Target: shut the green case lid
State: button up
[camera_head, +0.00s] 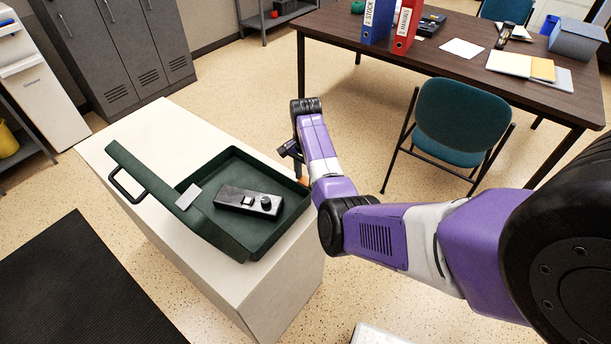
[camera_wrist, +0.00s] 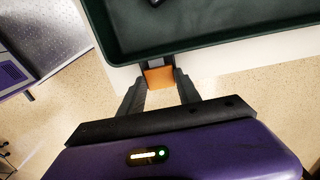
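The dark green case (camera_head: 262,168) sits open on a white cabinet. Its lid (camera_head: 160,187) stands raised along the left side, with a black handle (camera_head: 128,187) on its outer face. My gripper (camera_head: 293,150) is just beyond the case's right rim, partly hidden by my wrist. In the wrist view its two fingers (camera_wrist: 160,88) are apart. A small orange piece (camera_wrist: 160,77) shows between the fingertips, below the case's rim (camera_wrist: 215,40); I cannot tell whether they touch it. The lid is out of the wrist view.
A black device (camera_head: 248,201) lies inside the case. The white cabinet top (camera_head: 160,125) is bare behind the case. A teal chair (camera_head: 460,115) and a brown desk (camera_head: 450,65) with binders stand to the right. Grey lockers (camera_head: 120,50) stand at the back left.

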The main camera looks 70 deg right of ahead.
aim_at(306, 180)
jog(key=shift+p, duration=0.3)
grip_shut()
jog(key=shift+f, duration=0.1)
jog(key=o, duration=1.3)
grip_release()
jog(key=shift+r+b, duration=0.3)
jog(key=shift+r, duration=3.6)
